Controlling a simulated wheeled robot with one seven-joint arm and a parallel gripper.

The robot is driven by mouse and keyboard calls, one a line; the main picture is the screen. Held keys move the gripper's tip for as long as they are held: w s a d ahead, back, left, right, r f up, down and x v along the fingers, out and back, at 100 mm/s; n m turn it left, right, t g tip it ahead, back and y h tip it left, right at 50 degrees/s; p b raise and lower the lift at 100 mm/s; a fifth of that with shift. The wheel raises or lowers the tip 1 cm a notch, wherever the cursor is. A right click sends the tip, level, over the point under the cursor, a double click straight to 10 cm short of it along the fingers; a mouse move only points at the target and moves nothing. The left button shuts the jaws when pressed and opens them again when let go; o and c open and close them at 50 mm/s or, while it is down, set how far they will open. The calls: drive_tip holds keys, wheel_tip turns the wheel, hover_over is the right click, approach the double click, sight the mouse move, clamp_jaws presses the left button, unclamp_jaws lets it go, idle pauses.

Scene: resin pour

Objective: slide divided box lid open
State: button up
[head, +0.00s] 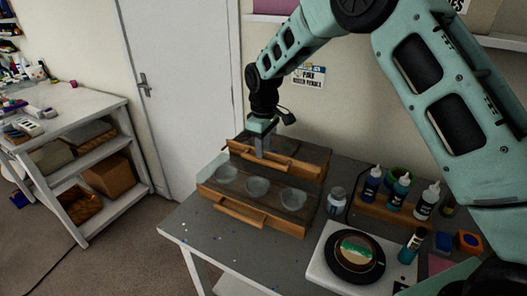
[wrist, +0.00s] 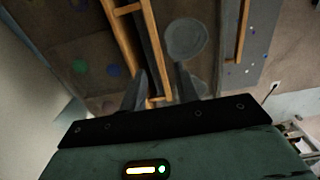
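The divided box is a stepped wooden box (head: 230,192) on the grey worktable. Its raised back part has a dark top and a light wooden handle bar (head: 283,162) along its front. Its lower front part has another handle (head: 240,212). My gripper (head: 264,153) points down at the back part's handle. In the wrist view, its two fingers (wrist: 160,80) stand apart, with light wooden strips (wrist: 158,50) showing between and beyond them. Gaps show beside the wood, so no firm hold is visible. The exact contact at the fingertips is hidden.
Several clear round dishes (head: 257,187) sit on the lower front part. A glass jar (head: 336,200), a white scale with a round mold (head: 354,254), and several bottles (head: 399,192) stand to the right. The table's left front (head: 200,235) is mostly clear.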

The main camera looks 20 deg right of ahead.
sight(263, 160)
drive_tip(key=shift+f+p, duration=0.3)
drive_tip(key=shift+f, duration=1.4)
clamp_jaws()
drive_tip(key=s+a+b, duration=0.2)
drive_tip(key=s+a, duration=0.9)
drive_tip(key=shift+w+d, duration=0.1)
unclamp_jaws()
wheel_tip(263, 160, up, 18)
drive_tip(key=b, duration=0.4)
drive_tip(key=shift+f, duration=0.25)
